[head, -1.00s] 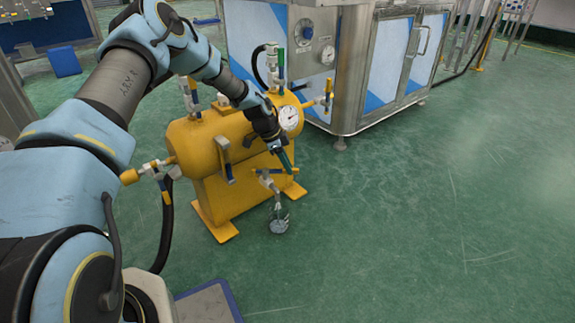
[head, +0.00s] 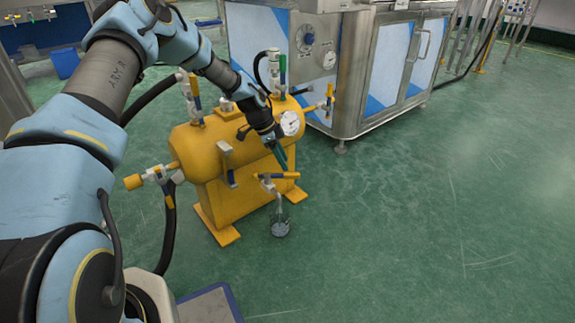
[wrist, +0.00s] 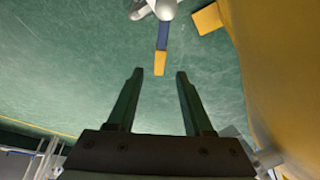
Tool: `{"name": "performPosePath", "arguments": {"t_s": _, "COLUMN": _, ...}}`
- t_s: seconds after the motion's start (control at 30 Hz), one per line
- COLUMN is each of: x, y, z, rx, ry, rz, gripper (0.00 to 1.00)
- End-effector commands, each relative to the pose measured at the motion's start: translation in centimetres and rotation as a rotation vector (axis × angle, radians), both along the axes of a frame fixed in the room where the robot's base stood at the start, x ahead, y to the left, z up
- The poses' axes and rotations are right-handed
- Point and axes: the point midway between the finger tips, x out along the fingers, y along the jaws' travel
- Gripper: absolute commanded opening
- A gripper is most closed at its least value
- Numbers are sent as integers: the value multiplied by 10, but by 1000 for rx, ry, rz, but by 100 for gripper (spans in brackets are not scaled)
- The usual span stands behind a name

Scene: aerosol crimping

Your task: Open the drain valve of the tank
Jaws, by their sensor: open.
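The tank (head: 205,148) is a yellow horizontal cylinder on a yellow stand. Low at its front is the drain valve (head: 267,184), a pale fitting with a blue and yellow handle (head: 284,175), above a small clear vessel (head: 280,229). My gripper (head: 284,166) is beside the tank's right end, just above the handle. In the wrist view the gripper (wrist: 160,73) is open and empty. The handle (wrist: 162,45) extends from the valve body toward the gap between the fingers, its yellow tip close to the fingertips. Whether it touches a finger is unclear.
A round gauge (head: 290,123) is on the tank's right end, close to my wrist. Other valves stand on top and at the tank's left end (head: 150,176). A steel cabinet (head: 385,70) stands behind. The green floor (head: 430,220) to the right is clear.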

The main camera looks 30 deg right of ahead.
Motion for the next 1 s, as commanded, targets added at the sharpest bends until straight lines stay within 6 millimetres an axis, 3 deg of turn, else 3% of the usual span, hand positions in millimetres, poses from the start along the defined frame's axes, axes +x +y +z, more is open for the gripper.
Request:
{"name": "performPosePath", "arguments": {"t_s": 0.1, "x": 5, "y": 8, "z": 26, "rx": -1, "ry": 0, "rz": 0, "gripper": 51}}
{"name": "performPosePath", "arguments": {"t_s": 0.3, "x": 9, "y": 17, "z": 48, "rx": 0, "ry": 0, "rz": 0, "gripper": 51}}
{"name": "performPosePath", "arguments": {"t_s": 0.67, "x": 10, "y": 20, "z": 53, "rx": 0, "ry": 0, "rz": -1, "gripper": 51}}
{"name": "performPosePath", "arguments": {"t_s": 0.87, "x": 3, "y": 16, "z": 46, "rx": 31, "ry": 6, "rz": 49, "gripper": 31}}
{"name": "performPosePath", "arguments": {"t_s": 1.0, "x": -11, "y": 9, "z": 29, "rx": 121, "ry": 17, "rz": 239, "gripper": 15}}
